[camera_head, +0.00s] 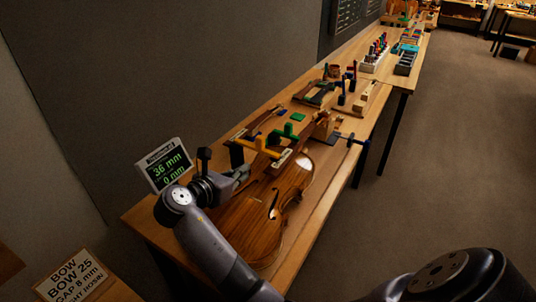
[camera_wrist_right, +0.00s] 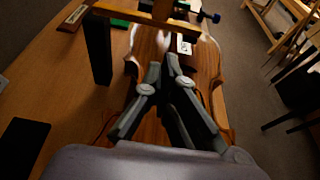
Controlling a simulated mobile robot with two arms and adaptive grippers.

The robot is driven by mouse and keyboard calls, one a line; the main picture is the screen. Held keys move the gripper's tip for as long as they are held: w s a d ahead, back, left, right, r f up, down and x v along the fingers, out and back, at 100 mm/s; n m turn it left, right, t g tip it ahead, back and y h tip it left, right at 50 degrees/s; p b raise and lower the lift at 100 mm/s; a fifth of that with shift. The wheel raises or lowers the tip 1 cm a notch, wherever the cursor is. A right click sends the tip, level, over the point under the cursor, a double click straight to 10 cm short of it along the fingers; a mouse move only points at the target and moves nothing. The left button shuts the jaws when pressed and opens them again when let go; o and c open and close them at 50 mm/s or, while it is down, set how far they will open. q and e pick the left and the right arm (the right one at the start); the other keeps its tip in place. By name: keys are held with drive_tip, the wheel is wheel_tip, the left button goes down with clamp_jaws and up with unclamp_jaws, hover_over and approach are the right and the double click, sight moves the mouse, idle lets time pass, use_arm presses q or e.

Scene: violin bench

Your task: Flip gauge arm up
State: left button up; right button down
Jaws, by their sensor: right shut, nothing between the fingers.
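The gauge arm appears to be an orange-yellow bar (camera_head: 268,152) with an upright grip, lying roughly level from a black post (camera_head: 236,154) across the violin (camera_head: 262,222). In the right wrist view the bar (camera_wrist_right: 150,18) crosses the top, beside the post (camera_wrist_right: 98,48). My right gripper (camera_head: 244,173) is shut and empty, above the violin's body and on the near side of the bar. In the right wrist view its fingertips (camera_wrist_right: 169,60) meet below the bar, apart from it in the picture. My left gripper is not in view.
A display (camera_head: 164,164) reading 36 mm and 0 mm stands left of the post. A green T-shaped handle (camera_head: 289,132) and a dark clamp (camera_head: 352,141) are beyond the bar. Tool racks (camera_head: 374,56) line the far bench.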

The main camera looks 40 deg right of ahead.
sight(256, 144)
drive_tip(key=shift+s+a+r, duration=0.15)
drive_tip(key=shift+a+r, duration=0.05)
drive_tip(key=shift+a, duration=0.2)
drive_tip(key=shift+d, duration=0.2)
drive_tip(key=p+x, duration=0.1)
drive_tip(key=x, duration=0.8)
drive_tip(key=shift+d+p, duration=0.1)
drive_tip(key=shift+p, duration=0.25)
drive_tip(key=shift+w+d+f, duration=0.15)
drive_tip(key=shift+w+d, duration=0.1)
drive_tip(key=shift+w, duration=0.1)
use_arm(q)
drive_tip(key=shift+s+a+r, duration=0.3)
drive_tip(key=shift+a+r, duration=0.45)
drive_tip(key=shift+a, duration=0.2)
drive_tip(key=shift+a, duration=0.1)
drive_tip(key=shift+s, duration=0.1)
use_arm(e)
drive_tip(key=shift+w, duration=0.2)
